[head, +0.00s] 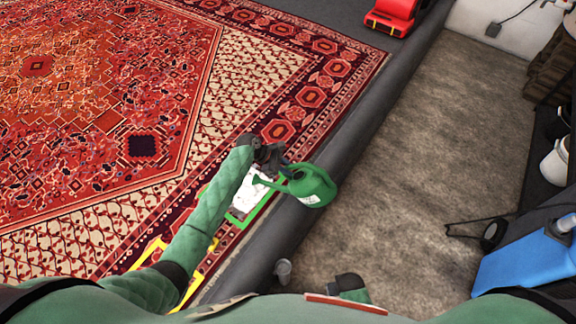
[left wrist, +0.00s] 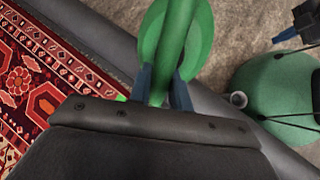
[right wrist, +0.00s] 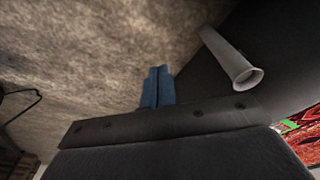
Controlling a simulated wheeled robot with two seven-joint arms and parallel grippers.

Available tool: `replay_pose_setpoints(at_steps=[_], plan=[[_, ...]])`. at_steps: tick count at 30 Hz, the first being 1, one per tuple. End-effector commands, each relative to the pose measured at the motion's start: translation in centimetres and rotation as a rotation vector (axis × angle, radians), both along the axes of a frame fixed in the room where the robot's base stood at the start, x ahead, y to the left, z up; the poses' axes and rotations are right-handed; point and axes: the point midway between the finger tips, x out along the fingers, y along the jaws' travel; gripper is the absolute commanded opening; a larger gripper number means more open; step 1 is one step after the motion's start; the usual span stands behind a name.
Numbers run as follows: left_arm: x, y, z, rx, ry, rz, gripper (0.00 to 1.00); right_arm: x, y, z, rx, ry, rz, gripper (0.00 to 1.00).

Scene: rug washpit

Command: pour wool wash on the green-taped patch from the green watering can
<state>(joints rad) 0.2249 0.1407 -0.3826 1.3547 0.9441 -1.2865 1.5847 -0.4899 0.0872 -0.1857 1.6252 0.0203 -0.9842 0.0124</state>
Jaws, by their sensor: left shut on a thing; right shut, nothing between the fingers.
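The green watering can (head: 315,184) is in my left gripper (head: 284,168), above the dark curb at the rug's edge. In the left wrist view, the blue fingers (left wrist: 165,92) are shut on the can's green handle (left wrist: 172,50). The spout points left over the green-taped patch (head: 262,206), partly hidden by my left arm and the can. Whitish material covers much of the patch inside the tape. I cannot make out a stream from the spout. My right gripper (right wrist: 158,88) is shut and empty, away from the can.
A yellow-taped area (head: 150,250) lies on the rug nearer me, partly behind my left arm. A small grey cup-like piece (head: 283,270) is at the curb. A red machine (head: 392,14) stands at the far end. A blue container (head: 530,262) is at right.

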Motion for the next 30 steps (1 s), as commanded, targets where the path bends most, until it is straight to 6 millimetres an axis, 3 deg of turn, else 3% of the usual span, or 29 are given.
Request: replay_pose_setpoints(at_steps=[11, 23, 30], plan=[[-0.8, 0.5, 0.3, -0.002, -0.002, 0.0, 0.0, -1.7, -0.5, -2.5, -0.007, 0.006, 0.002, 0.0], [-1.8, 1.2, 0.3, -0.002, -0.001, 0.0, 0.0, -1.1, -1.1, -4.5, -0.012, -0.022, 0.006, 0.0], [-0.9, 2.4, 0.2, -0.001, -0.003, 0.0, 0.0, -1.7, -1.4, -5.4, -0.017, -0.014, 0.008, 0.0]])
